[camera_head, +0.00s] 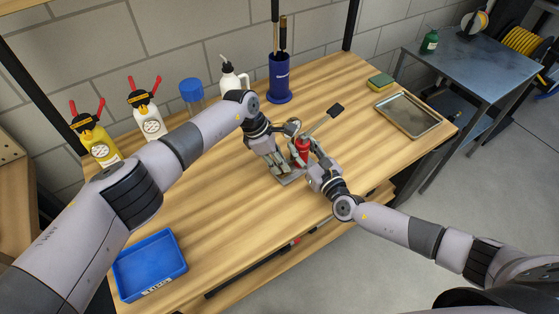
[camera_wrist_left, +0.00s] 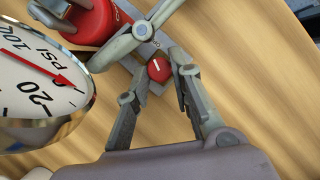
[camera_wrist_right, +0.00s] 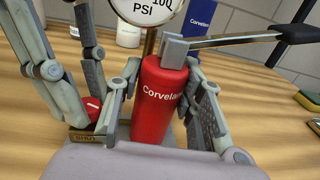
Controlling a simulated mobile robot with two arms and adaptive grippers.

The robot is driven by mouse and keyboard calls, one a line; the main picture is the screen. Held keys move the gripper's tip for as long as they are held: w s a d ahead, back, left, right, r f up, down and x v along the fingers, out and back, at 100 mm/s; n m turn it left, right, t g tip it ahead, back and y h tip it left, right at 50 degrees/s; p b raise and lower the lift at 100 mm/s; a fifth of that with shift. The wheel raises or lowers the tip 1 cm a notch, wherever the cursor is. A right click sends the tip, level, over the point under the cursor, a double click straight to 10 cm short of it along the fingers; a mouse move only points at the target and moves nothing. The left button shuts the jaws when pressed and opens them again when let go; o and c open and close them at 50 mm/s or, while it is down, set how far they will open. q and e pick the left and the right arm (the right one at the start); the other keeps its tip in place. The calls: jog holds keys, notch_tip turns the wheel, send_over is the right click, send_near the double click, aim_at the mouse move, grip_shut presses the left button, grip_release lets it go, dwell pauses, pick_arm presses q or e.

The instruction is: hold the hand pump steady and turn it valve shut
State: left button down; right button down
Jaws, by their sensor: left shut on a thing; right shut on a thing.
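The hand pump has a red cylinder (camera_head: 302,146) on a grey base plate (camera_head: 290,180), with a round gauge (camera_wrist_left: 40,90) and a lever (camera_wrist_right: 235,40) with a black grip. My right gripper (camera_wrist_right: 160,110) is shut around the red cylinder, one finger on each side. My left gripper (camera_head: 279,171) is shut on the small red valve knob (camera_wrist_left: 158,68), which has a white line on top. The knob also shows in the right wrist view (camera_wrist_right: 92,108), beside a plate marked SHUT (camera_wrist_right: 84,137). In the head view the fingers hide the knob.
A blue cup (camera_head: 280,80) with tools, a white bottle (camera_head: 232,82) and a blue-capped jar (camera_head: 192,98) stand behind. A metal tray (camera_head: 437,125) and a sponge (camera_head: 380,81) lie right. A blue bin (camera_head: 150,265) sits front left. The front middle is clear.

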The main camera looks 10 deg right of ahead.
pick_arm(q)
jog(key=shift+w+m+g, duration=0.1)
jog(key=shift+m+g, duration=0.3)
jog(key=shift+m, duration=0.7)
jog(key=c, duration=1.4)
grip_release()
jog(key=shift+w+a+r, duration=0.2)
jog(key=shift+r, duration=0.35)
jog(key=v, duration=1)
jog(key=shift+r, duration=0.4)
